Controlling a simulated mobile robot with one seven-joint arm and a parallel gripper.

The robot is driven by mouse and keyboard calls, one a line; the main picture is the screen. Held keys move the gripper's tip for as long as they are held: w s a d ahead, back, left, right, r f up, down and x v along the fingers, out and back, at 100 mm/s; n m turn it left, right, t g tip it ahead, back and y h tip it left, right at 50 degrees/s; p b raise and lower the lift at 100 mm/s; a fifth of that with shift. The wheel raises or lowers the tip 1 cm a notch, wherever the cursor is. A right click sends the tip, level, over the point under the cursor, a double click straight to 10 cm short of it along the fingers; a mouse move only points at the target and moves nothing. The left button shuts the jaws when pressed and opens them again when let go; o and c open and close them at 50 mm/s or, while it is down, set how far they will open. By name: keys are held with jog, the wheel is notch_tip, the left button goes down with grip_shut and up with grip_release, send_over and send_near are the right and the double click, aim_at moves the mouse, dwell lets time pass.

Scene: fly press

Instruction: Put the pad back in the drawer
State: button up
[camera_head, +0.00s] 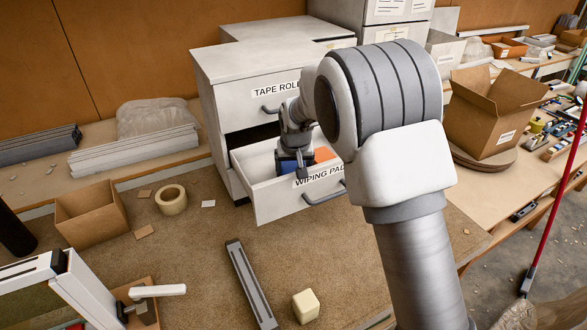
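The drawer (275,206) labelled "WIPING PAD", its last letters partly covered by my arm, is pulled open from the grey cabinet (235,75). My gripper (298,170) reaches down into the open drawer. A blue piece (286,165) shows right at its fingers; I cannot tell whether it is a pad between them or lying beside them. An orange pad (323,154) lies in the drawer to the right of my gripper. My arm hides the drawer's right end, and the fingertips are too small to read.
The upper drawer labelled "TAPE ROLL" is closed. On the bench are an open cardboard box (91,213), a tape roll (171,199), a metal bar (250,285) and a cream block (306,306). A larger box (490,115) stands right. Bench surface in front of the drawer is mostly clear.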

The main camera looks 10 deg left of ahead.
jog(key=shift+f, duration=0.1)
jog(key=o, duration=1.1)
